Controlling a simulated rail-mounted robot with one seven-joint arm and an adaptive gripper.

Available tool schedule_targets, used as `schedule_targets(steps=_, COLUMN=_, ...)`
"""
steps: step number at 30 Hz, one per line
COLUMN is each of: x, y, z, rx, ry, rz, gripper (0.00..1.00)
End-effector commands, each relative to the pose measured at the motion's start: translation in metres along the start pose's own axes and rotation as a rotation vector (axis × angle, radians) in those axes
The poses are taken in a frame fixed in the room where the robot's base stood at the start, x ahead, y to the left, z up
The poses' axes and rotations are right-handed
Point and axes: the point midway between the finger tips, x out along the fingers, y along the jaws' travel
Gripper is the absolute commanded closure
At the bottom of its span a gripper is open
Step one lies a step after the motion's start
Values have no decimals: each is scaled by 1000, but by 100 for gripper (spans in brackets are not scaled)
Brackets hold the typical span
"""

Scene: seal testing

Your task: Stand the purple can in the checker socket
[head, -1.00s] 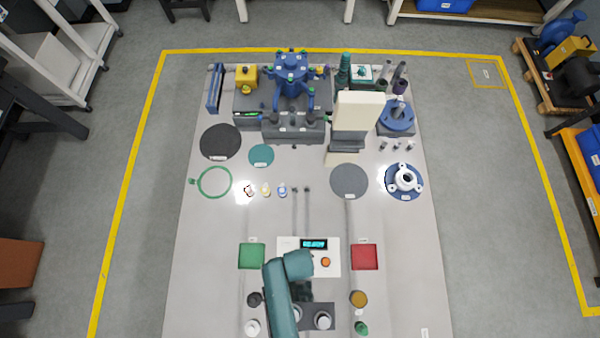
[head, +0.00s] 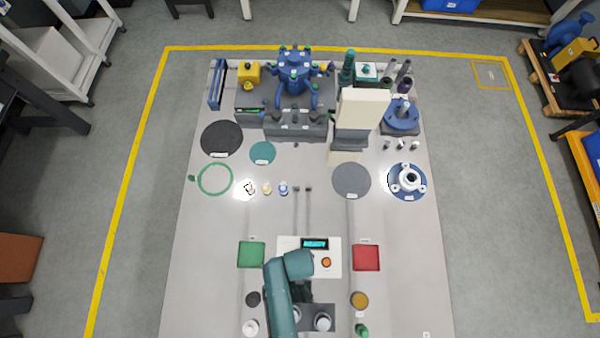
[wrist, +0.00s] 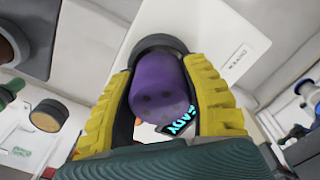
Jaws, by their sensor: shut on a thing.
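The purple can (wrist: 158,82) is between the yellow-padded fingers of my gripper (wrist: 160,75) in the wrist view. My gripper is shut on it. The can's far end meets or overlaps a dark round ring (wrist: 160,41), which looks like the checker socket, on the white checker (wrist: 213,45). I cannot tell whether the can is inside the ring or just above it. The checker's lit display (wrist: 185,122) shows partly behind a finger. In the head view the checker (head: 288,268) is at the front middle of the table; my arm hides the can and gripper.
A green pad (head: 251,254) and a red pad (head: 366,257) flank the checker. Small jars and caps, including a brown-topped one (head: 359,299) and a white one (head: 251,327), stand nearby. The table's middle is mostly clear; taller equipment (head: 295,75) stands at the back.

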Motion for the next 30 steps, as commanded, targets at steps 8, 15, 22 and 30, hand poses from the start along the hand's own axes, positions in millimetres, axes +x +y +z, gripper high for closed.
schedule_targets(steps=8, x=7, y=0, z=0, rx=0, ry=1, rz=-1, gripper=93)
schedule_targets(steps=15, x=6, y=0, z=0, rx=0, ry=0, rz=-1, gripper=25)
schedule_targets(steps=22, x=4, y=0, z=0, rx=0, ry=0, rz=0, gripper=25)
schedule_targets(steps=30, x=-30, y=0, z=0, rx=0, ry=0, rz=0, gripper=25)
